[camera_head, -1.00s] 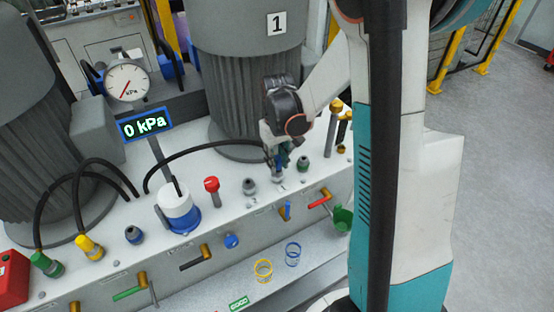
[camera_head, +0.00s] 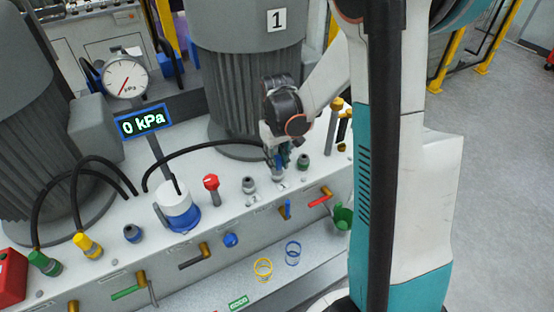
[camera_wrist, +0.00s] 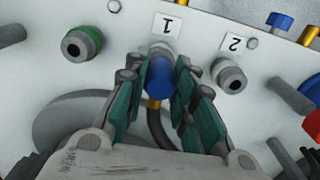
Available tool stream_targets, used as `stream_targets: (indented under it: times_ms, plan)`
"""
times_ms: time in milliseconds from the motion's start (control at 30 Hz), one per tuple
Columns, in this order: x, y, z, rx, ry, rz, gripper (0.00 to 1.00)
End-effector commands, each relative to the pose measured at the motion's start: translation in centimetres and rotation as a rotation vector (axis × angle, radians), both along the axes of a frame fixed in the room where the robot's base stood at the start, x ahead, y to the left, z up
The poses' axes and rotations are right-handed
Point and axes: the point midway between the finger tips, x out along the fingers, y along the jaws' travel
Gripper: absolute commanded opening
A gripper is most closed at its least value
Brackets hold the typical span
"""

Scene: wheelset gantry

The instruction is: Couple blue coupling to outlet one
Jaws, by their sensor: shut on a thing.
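My gripper (camera_head: 279,165) is shut on the blue coupling (camera_wrist: 160,75), whose blue body shows between the teal finger pads in the wrist view. A dark hose with a brass-coloured end runs from the coupling back under my gripper. The coupling's front lies at the grey outlet one (camera_wrist: 160,48), below the upside-down label 1 (camera_wrist: 168,24). I cannot tell whether it is fully seated. In the head view the fingers are over the outlet (camera_head: 278,175) and largely hide the coupling. The digital display (camera_head: 142,125) reads 0 kPa.
Outlet two (camera_wrist: 230,76) stands close beside my fingers, and a green-ringed port (camera_wrist: 82,42) is on the other side. A red-topped post (camera_head: 211,183), a blue-and-white cylinder (camera_head: 178,212) and several valve handles are along the bench. A large grey motor-like body (camera_head: 238,90) rises behind.

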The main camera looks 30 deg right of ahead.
Motion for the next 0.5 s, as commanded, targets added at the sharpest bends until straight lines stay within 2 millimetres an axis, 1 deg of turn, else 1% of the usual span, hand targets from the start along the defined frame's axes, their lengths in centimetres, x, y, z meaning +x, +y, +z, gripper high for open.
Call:
stream_targets:
  times_ms: [33, 67, 100, 400, 500]
  plan:
    - [0.00, 0.00, -0.03, 0.000, 0.000, 0.000, 0.31]
    - [0.00, 0.00, -0.01, 0.000, 0.000, 0.000, 0.37]
    - [0.00, 0.00, 0.00, 0.000, 0.000, 0.000, 0.46]
    - [0.00, 0.00, 0.01, 0.000, 0.000, 0.000, 0.47]
    - [0.01, 0.00, 0.29, 0.000, 0.000, 0.000, 0.47]
